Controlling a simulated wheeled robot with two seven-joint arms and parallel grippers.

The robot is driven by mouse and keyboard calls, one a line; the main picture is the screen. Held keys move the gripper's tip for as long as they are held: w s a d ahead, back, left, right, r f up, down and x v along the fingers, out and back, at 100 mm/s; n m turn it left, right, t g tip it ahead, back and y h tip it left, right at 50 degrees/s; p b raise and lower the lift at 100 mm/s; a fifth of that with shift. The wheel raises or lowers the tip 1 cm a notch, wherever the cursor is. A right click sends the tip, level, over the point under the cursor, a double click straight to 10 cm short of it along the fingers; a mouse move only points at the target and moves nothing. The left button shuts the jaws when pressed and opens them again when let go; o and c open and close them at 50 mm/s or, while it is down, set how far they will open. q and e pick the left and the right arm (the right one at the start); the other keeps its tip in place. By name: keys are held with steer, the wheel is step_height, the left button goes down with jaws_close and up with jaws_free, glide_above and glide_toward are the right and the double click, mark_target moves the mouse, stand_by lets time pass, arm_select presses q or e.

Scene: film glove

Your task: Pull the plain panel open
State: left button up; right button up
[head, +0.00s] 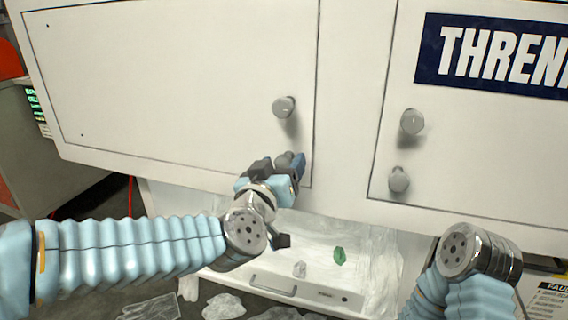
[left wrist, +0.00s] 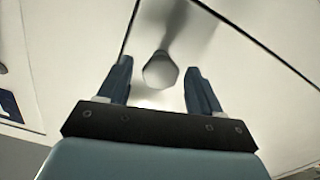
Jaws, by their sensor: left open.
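The plain panel (head: 170,70) is a white door with a thin dark outline and no label, at the left of the head view. A round grey knob (head: 284,106) sticks out near its right edge, and a lower knob (head: 284,160) is partly hidden by my left gripper. My left gripper (head: 290,162) is open at the panel's lower right corner. In the left wrist view a knob (left wrist: 160,70) shows between its two dark blue fingertips, with gaps on both sides. The panel looks closed. My right arm shows at lower right, its gripper out of view.
A second white panel (head: 480,150) with a dark blue lettered sign (head: 500,55) and two knobs (head: 412,121) stands to the right. Below are a pale tray (head: 305,287) with a green scrap (head: 339,256) and clear plastic film (head: 375,265). A grey cabinet stands at far left.

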arm_select(q)
steer(key=shift+x, duration=0.8)
jaws_close()
